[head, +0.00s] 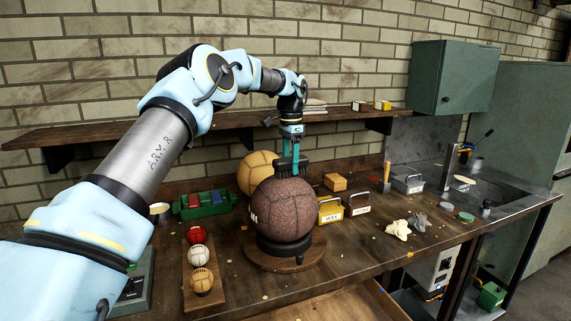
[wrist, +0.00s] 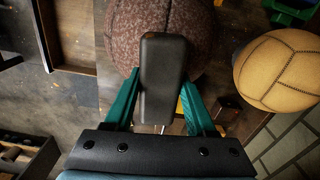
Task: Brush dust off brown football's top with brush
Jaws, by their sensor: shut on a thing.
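The brown football (head: 286,212) is a dark, speckled ball resting on a black ring over a round wooden base (head: 285,259) on the workbench. It also shows in the wrist view (wrist: 118,38), behind the brush. My gripper (head: 291,160) is above the ball and points down. Its teal fingers are shut on a dark brush (head: 292,168), whose dark back fills the middle of the wrist view (wrist: 163,72). The brush is at the ball's top; its bristles are hidden, so I cannot tell whether they touch.
A tan ball (head: 257,172) stands close behind the brown football. Small red, white and tan balls sit on a wooden strip (head: 188,290) at left. A green tray (head: 190,207), a yellow box (head: 330,210) and a grey box (head: 358,204) stand nearby. A shelf (head: 215,122) runs along the wall.

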